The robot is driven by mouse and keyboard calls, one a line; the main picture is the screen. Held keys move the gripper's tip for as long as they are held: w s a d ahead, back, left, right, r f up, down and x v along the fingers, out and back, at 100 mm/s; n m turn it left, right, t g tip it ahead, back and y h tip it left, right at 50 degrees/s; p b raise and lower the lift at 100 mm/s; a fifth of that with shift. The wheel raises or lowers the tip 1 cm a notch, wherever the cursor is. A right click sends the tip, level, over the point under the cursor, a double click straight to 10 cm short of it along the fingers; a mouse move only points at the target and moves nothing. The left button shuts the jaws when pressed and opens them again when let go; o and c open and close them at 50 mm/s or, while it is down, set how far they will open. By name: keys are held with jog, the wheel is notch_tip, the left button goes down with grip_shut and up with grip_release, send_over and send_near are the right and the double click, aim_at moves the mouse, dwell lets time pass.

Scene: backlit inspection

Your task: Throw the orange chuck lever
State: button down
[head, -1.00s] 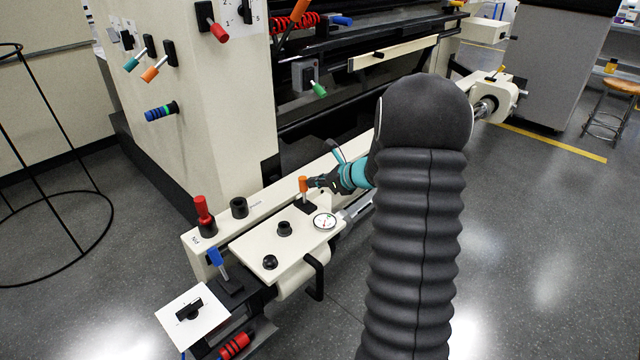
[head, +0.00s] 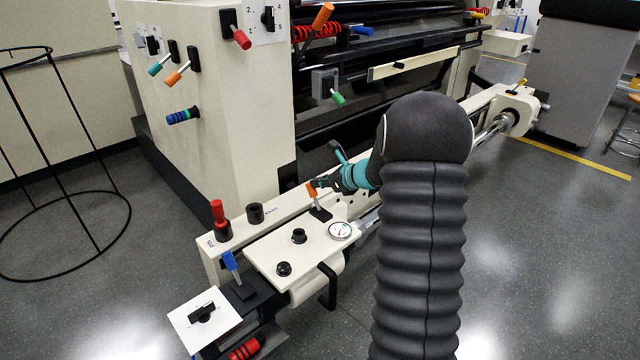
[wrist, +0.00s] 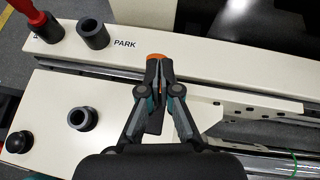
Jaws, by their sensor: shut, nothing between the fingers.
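A short orange-handled lever (head: 312,191) stands on a black base on the cream carriage beam, its top leaning left in the head view. My gripper (head: 321,184) is at its right side, fingertips against or very near the handle; I cannot tell if they touch. In the wrist view, my gripper (wrist: 157,68) is shut, and the orange handle (wrist: 157,57) shows just beyond the fingertips. The fingers hide most of the lever and its base there. The word PARK is printed on the beam to the left of it.
Other coloured levers, including an orange one (head: 173,78), are on the machine's end panel. Open floor lies in front.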

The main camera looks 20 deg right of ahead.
dwell(0.3)
jog(key=s+d+r+p, duration=0.1)
jog(key=s+d+r, duration=0.1)
jog(key=r, duration=0.4)
jog(key=s+d+r+p, duration=0.1)
jog(key=s+d+r, duration=0.15)
jog(key=r, duration=0.35)
jog(key=s+a+f+n+g+h, duration=0.1)
jog(key=s+a+f+n+g, duration=0.2)
jog(key=s+n, duration=0.35)
jog(key=s+a+f+n+g, duration=0.3)
jog(key=s+f+n, duration=0.1)
jog(key=s+n, duration=0.25)
jog(key=s+a+r+n+h, duration=0.1)
jog(key=s+a+r+n, duration=0.2)
jog(key=s+a+n, duration=0.2)
jog(key=s+a+r+n+h, duration=0.2)
jog(key=s+n, duration=0.4)
jog(key=s, duration=0.5)
jog(key=s+a+r+n+t+h, duration=0.1)
jog(key=s+a+r+n, duration=0.3)
jog(key=s+a, duration=0.3)
jog(key=shift+s+a+n+h, duration=0.4)
jog(key=shift+s+n, duration=0.25)
jog(key=shift+n, duration=0.15)
